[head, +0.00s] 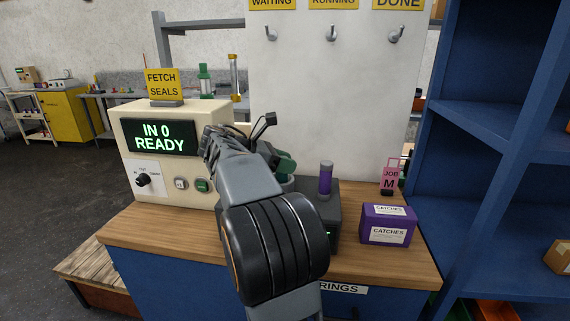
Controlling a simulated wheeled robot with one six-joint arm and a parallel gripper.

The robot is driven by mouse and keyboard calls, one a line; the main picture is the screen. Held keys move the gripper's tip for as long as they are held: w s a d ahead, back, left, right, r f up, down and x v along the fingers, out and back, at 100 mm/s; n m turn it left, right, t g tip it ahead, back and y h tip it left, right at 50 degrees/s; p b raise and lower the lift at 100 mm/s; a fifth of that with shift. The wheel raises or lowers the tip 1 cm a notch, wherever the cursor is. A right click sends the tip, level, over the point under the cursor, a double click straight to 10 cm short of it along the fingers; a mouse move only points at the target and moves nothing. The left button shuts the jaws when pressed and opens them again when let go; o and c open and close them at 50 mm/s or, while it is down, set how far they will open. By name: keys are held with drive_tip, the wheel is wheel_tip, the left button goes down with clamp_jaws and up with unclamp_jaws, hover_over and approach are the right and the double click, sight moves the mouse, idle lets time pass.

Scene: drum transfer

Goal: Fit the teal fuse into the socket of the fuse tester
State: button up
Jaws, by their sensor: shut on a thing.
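My gripper (267,147) is mostly hidden behind my own forearm, above the counter between the cream machine and the dark grey box. It is shut. A dark teal-green rounded piece (286,164), which looks like part of the teal fuse, shows just right of my arm, at the gripper. A dark grey box (325,210), likely the fuse tester, stands on the counter, partly covered by my arm. A purple cylinder with grey ends (326,179) stands upright on it. I cannot see the socket clearly, nor whether the fuse touches it.
The cream machine (130,150) with a screen reading "IN 0 READY" stands left on the wooden counter (150,235). A purple "CATCHES" box (389,224) and a pink "JOB M" tag (391,178) are at right. A white hook panel (330,90) rises behind; a blue shelf (480,140) stands right.

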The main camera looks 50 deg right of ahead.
drive_tip(key=o, duration=1)
drive_tip(key=shift+s+d, duration=0.1)
drive_tip(key=shift+r, duration=0.1)
drive_tip(key=p+v, duration=0.2)
drive_tip(key=v, duration=1)
drive_tip(key=shift+s+a+f+m+t+y, duration=1.75)
drive_tip(key=shift+a+f+m+y, duration=0.2)
drive_tip(key=shift+a+f, duration=1.8)
drive_tip(key=shift+s+a+f+m+t+y, duration=1.7)
drive_tip(key=shift+a+f+m+y, duration=0.25)
drive_tip(key=shift+a+f, duration=1.8)
drive_tip(key=shift+s+a+f+m+t+y, duration=1.8)
drive_tip(key=shift+a+f, duration=1.55)
drive_tip(key=shift+f, duration=0.75)
